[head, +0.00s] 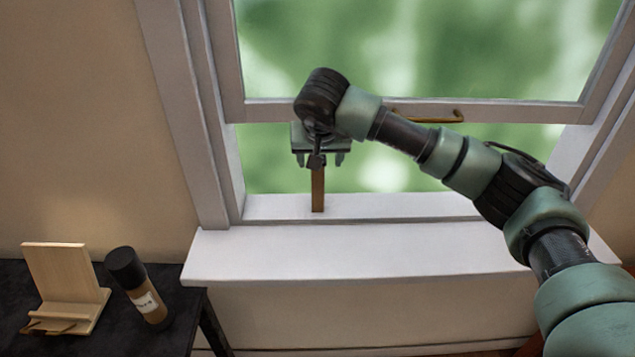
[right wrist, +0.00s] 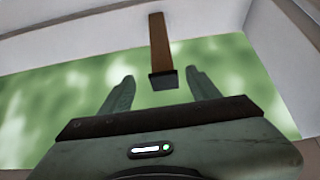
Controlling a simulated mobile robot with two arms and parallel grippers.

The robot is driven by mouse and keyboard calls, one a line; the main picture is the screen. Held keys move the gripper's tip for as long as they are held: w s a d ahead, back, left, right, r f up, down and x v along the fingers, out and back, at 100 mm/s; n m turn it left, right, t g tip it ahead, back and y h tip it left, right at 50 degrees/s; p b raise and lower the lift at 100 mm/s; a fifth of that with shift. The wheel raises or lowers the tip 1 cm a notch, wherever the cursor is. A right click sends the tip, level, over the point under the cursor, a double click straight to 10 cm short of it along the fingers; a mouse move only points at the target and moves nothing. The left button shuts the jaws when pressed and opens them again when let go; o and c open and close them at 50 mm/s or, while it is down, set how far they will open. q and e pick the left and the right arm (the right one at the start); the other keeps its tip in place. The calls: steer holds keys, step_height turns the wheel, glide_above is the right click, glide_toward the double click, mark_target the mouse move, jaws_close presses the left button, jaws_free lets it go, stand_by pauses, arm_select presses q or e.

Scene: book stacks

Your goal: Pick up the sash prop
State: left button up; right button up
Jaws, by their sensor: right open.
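The sash prop (head: 318,190) is a brown wooden stick standing upright on the inner sill under the raised window sash (head: 400,111). Its upper part is hidden behind my right gripper (head: 320,160) in the head view. In the right wrist view the sash prop (right wrist: 159,40) shows a dark end in line with the gap between the two fingertips of the right gripper (right wrist: 160,76). The fingers are apart, one on each side of it, and neither visibly touches it. My left gripper is in neither view.
A brass-coloured handle (head: 430,118) is on the sash's lower rail. A white windowsill (head: 350,255) juts out below, clear on top. At lower left a dark table (head: 185,315) bears a wooden stand (head: 62,275) and a brown bottle with black cap (head: 148,303).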

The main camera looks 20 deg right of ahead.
mark_target(318, 179)
steer(key=p+x, duration=0.1)
steer(key=x, duration=0.3)
steer(key=shift+w+a, duration=0.15)
steer(key=shift+w, duration=0.15)
steer(key=shift+w+f, duration=0.15)
steer(key=shift+f, duration=0.25)
jaws_close()
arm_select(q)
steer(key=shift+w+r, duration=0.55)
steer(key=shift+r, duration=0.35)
